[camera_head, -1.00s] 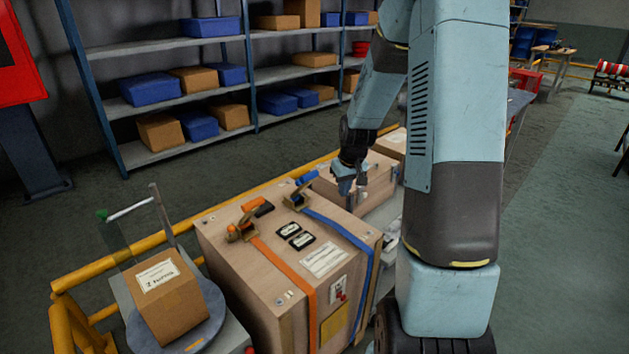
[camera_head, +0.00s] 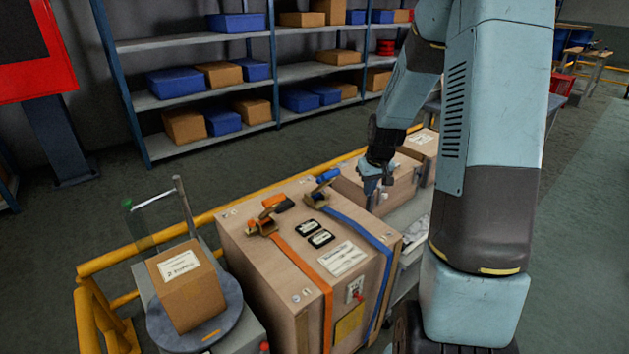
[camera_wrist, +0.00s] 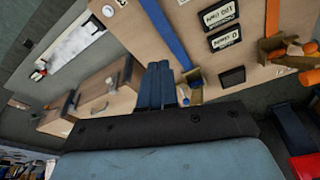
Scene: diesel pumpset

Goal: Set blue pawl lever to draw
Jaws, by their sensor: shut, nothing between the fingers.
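The blue ratchet with its blue handle (camera_head: 327,175) sits on top of the large wooden crate (camera_head: 268,265), at the upper end of the blue strap (camera_head: 360,233). In the wrist view this ratchet (camera_wrist: 194,80) shows just right of my fingers, partly hidden by them. My gripper (camera_head: 374,193) is shut and empty. In the head view it hangs just right of the blue ratchet, apart from it. The wrist view shows my gripper's blue fingers (camera_wrist: 159,82) together.
An orange ratchet (camera_head: 266,220) with an orange strap (camera_head: 303,262) sits left on the same crate, near two black labels (camera_head: 314,232). A yellow rail (camera_head: 228,208) runs behind. Smaller wooden boxes (camera_head: 402,180) stand right of the crate. A carton (camera_head: 187,285) stands at the left.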

